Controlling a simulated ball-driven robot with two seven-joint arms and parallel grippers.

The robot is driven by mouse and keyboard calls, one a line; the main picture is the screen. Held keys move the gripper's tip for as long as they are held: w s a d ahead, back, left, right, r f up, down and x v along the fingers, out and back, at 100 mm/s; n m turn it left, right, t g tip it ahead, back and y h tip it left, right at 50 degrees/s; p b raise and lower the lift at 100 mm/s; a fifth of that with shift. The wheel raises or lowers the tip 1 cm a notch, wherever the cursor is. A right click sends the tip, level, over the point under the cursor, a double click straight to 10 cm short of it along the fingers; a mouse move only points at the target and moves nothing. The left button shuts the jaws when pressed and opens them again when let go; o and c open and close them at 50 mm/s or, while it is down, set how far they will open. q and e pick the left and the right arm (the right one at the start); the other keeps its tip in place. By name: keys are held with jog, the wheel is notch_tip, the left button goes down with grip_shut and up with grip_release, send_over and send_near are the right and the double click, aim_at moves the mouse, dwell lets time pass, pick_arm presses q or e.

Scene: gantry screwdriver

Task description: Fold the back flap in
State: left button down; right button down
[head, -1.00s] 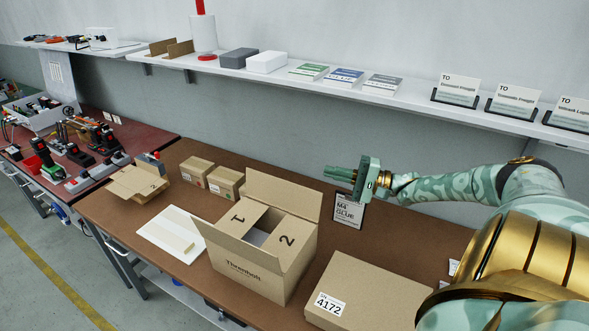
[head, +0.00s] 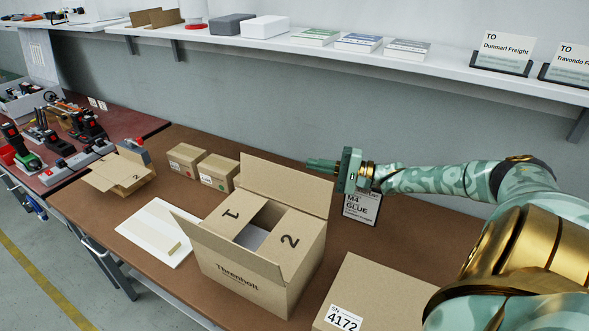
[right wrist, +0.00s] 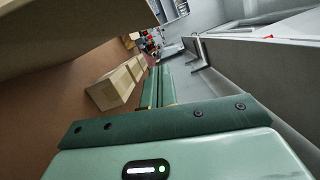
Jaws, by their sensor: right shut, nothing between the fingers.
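The open carton (head: 258,285) marked Threnholt stands on the brown bench. Its side flaps, marked 1 (head: 231,214) and 2 (head: 290,240), lie folded inward with a gap between them. The back flap (head: 287,184) stands up, leaning backward. The front flap (head: 226,250) sticks up and outward. My right gripper (head: 310,164) is shut and empty, pointing left just behind and above the back flap's right corner; I see no clear contact. Its fingers also show in the right wrist view (right wrist: 160,75), beside a large tan cardboard surface (right wrist: 70,30). My left gripper is not in view.
Two small cartons (head: 187,160) stand left of the back flap; they also show in the right wrist view (right wrist: 115,86). A glue sign (head: 362,208) stands below my right wrist. A closed carton (head: 375,290) sits front right. A shelf (head: 440,66) runs along the wall.

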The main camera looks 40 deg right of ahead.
aim_at(283, 184)
jog(key=w+a, duration=0.2)
jog(key=a, duration=0.3)
jog(key=shift+w+a+r+p, duration=0.15)
jog(key=shift+a+r+p, duration=0.2)
jog(key=shift+r+p, duration=0.1)
